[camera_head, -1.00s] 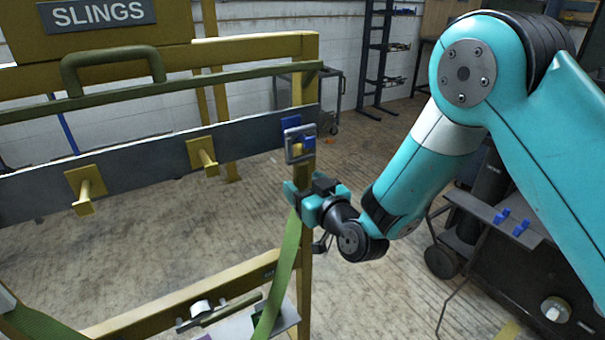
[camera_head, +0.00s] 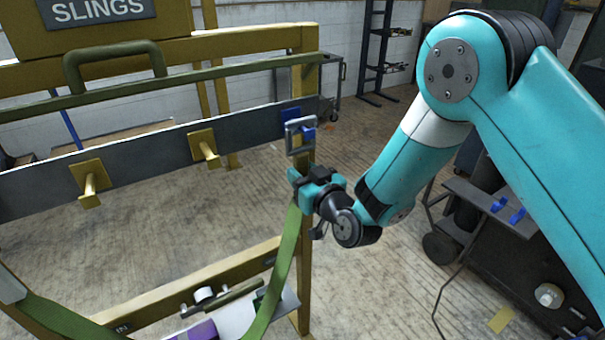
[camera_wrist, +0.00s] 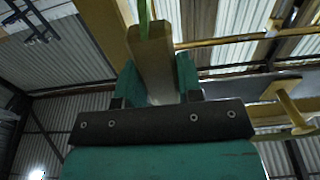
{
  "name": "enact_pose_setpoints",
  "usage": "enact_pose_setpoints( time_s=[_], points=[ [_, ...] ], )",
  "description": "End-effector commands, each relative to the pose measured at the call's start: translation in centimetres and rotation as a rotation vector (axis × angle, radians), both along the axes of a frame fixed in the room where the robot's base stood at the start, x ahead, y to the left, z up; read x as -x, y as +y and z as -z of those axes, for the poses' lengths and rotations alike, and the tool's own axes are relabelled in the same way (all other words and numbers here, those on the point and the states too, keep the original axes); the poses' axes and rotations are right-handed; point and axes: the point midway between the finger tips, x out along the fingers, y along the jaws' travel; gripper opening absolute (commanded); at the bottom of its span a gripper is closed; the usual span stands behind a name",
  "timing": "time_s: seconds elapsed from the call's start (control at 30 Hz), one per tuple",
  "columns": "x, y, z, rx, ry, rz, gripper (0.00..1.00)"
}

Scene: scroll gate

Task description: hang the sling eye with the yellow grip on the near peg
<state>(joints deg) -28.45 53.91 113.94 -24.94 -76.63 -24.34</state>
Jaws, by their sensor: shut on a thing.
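My gripper (camera_head: 303,182) is closed on the yellow grip (camera_wrist: 150,62), a block between its fingers in the wrist view. A green sling strap (camera_head: 284,260) hangs from the gripper in the head view and curves down. Two yellow pegs stick out from the grey rail to the left: the nearer one (camera_head: 90,187) and the farther one (camera_head: 206,150). Both look bare.
The grey rail (camera_head: 140,143) runs across a yellow frame with an upright post (camera_head: 304,235) close to my gripper. A green bar (camera_head: 200,75) crosses above it. A dark cart (camera_head: 520,270) stands right. Below the pegs, open floor shows.

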Motion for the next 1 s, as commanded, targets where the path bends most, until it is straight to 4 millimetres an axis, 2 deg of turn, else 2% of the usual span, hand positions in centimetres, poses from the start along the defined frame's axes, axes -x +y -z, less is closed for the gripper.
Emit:
enact_pose_setpoints(
  time_s=[0.33, 0.8, 1.0],
  points=[
    [0.0, 0.0, -0.3, -0.001, -0.002, 0.000, 0.05],
    [0.0, 0.0, -1.7, -0.001, -0.002, 0.000, 0.05],
    [0.1, -0.1, -1.6, -0.001, -0.002, 0.000, 0.05]
  ],
)
